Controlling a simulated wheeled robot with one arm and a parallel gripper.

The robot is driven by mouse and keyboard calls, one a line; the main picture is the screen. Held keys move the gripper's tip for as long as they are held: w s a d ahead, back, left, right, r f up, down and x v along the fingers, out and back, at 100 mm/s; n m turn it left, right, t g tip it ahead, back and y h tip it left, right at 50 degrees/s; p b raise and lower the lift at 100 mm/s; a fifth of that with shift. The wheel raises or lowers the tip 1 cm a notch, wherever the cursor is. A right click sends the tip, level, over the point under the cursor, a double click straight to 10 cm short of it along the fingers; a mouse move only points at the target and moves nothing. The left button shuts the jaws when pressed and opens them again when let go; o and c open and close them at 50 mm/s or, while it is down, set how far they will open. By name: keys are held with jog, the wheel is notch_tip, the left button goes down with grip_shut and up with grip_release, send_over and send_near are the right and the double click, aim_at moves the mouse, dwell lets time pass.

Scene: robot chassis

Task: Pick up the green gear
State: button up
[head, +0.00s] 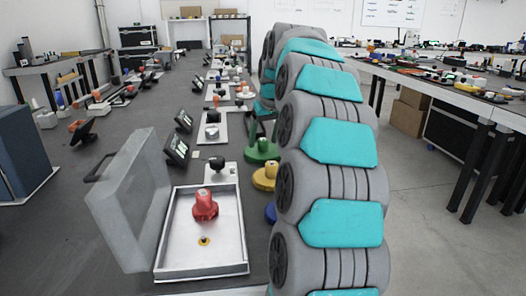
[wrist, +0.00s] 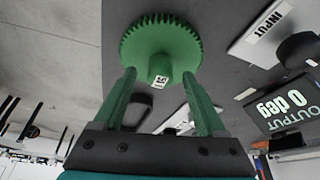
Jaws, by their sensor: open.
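The green gear (wrist: 160,38) is toothed and has a round raised hub (wrist: 168,66). It fills the upper middle of the wrist view and lies on the dark table. My gripper (wrist: 158,73) is open, its two green fingers spread. The fingertips reach the near edge of the gear in the picture, one on each side of the hub, with a gap to the hub on both sides. I cannot tell how far above the gear they are. In the head view the green gear (head: 262,152) is partly hidden behind my grey and teal arm.
A yellow gear (head: 264,178) and a partly hidden blue piece (head: 270,213) are nearer the camera. An open metal case (head: 168,245) holds a red part (head: 204,204). A display reading "OUTPUT 0 deg" (wrist: 290,103) and a plate marked "INPUT" (wrist: 262,32) lie right of the gear.

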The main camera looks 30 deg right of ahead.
jog(key=shift+c, duration=0.3)
grip_shut()
dwell(0.3)
